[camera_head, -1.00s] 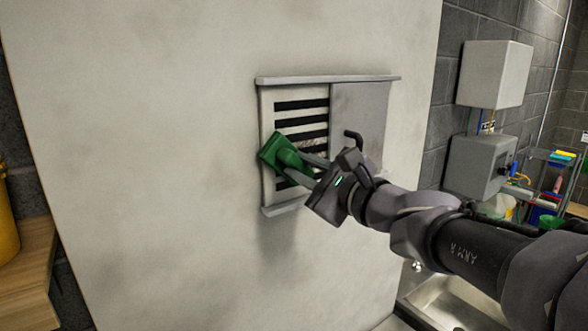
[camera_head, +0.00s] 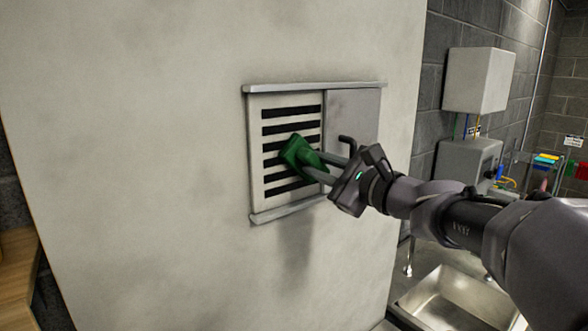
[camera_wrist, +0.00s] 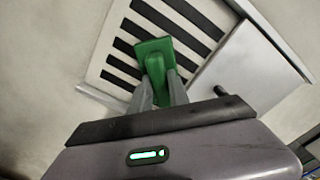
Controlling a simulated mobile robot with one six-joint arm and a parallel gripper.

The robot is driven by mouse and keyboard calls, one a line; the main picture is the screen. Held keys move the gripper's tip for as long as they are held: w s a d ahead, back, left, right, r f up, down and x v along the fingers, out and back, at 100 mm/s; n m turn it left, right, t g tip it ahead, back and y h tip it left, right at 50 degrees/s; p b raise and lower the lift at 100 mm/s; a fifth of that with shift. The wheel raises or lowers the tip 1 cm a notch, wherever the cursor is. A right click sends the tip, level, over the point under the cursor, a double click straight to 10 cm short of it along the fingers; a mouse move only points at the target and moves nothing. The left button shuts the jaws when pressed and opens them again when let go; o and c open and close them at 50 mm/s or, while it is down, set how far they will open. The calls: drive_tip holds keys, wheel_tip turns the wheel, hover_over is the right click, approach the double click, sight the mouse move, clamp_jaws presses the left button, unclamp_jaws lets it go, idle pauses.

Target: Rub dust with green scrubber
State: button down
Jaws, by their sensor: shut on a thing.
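The green scrubber (camera_head: 298,154) is held by my gripper (camera_head: 322,169) in front of the slotted vent (camera_head: 256,160) on the large pale wall panel. My gripper is shut on its handle. In the wrist view the scrubber (camera_wrist: 154,46) lies over the dark slots of the vent (camera_wrist: 112,30), with the gripper fingers (camera_wrist: 158,92) on either side of its handle. Its pad appears at or very near the vent face; I cannot tell whether it touches. Dark smudges show on the panel (camera_head: 150,150) and below the vent. The vent behind the scrubber is hidden.
A plain grey sliding cover (camera_head: 358,115) sits right of the slots, between an upper rail (camera_head: 315,87) and a lower rail (camera_head: 285,211). A metal sink (camera_head: 455,300) is at lower right. Grey boxes (camera_head: 478,80) hang on the block wall behind.

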drive_tip(key=shift+d+f+b, duration=0.1)
drive_tip(key=shift+d+b, duration=0.4)
drive_tip(key=shift+b, duration=0.7)
drive_tip(key=shift+s, duration=0.1)
drive_tip(key=a, duration=0.1)
drive_tip(key=s+a+b, duration=0.1)
drive_tip(key=a, duration=0.1)
drive_tip(key=shift+s+a, duration=0.1)
drive_tip(key=shift+s, duration=0.25)
drive_tip(key=shift+s+a+b, duration=1.05)
drive_tip(key=shift+s+a, duration=0.2)
drive_tip(key=shift+a, duration=0.6)
drive_tip(key=shift+w+d+r, duration=0.1)
drive_tip(key=shift+w+d, duration=0.65)
drive_tip(key=shift+d, duration=0.35)
drive_tip(key=shift+w+d+r, duration=0.1)
drive_tip(key=shift+w+d, duration=0.6)
drive_tip(key=shift+d, duration=0.4)
drive_tip(key=shift+w+d+r, duration=0.1)
drive_tip(key=shift+w+d, duration=0.65)
drive_tip(key=shift+d, duration=0.35)
drive_tip(key=shift+w+d+f+b, duration=0.1)
drive_tip(key=shift+w+d+b, duration=0.1)
drive_tip(key=shift+b, duration=0.45)
drive_tip(key=s+a+b, duration=0.2)
drive_tip(key=s+a, duration=0.2)
drive_tip(key=a, duration=0.3)
drive_tip(key=shift+s, duration=0.35)
